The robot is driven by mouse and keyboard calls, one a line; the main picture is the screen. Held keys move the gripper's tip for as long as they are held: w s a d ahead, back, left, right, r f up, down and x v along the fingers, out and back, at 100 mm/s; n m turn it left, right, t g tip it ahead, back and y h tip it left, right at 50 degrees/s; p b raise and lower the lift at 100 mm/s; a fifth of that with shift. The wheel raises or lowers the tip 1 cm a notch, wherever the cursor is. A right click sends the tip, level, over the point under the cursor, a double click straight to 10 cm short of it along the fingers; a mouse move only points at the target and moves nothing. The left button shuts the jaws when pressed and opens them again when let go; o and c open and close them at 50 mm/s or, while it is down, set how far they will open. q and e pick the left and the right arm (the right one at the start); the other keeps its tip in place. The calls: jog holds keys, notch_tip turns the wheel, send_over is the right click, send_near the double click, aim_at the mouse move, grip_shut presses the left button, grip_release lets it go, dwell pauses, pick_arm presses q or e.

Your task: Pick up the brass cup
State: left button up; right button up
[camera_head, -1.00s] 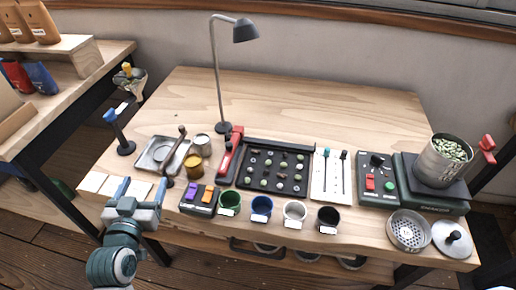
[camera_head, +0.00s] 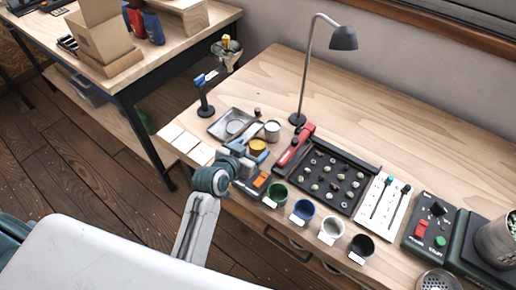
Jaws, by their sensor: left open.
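The brass cup (camera_head: 258,146) stands upright near the left front of the wooden table, just right of the metal tray and in front of a grey tin. My left gripper (camera_head: 251,152) reaches in from the front left, low over the table. It is open, with its blue fingers at the near side of the brass cup. The fingers partly cover the cup's lower part, so I cannot tell whether they touch it. My right gripper is not in view.
Close around the cup are a metal tray (camera_head: 220,130), a grey tin (camera_head: 272,131), a red-handled tool (camera_head: 293,149) and a small box with an orange switch (camera_head: 261,181). Green (camera_head: 275,194) and blue (camera_head: 303,211) cups line the front edge. A lamp (camera_head: 304,80) stands behind.

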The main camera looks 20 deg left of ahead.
aim_at(261, 140)
pick_arm(q)
jog(key=shift+x, duration=1.55)
jog(key=shift+s, duration=0.1)
jog(key=c, duration=1.1)
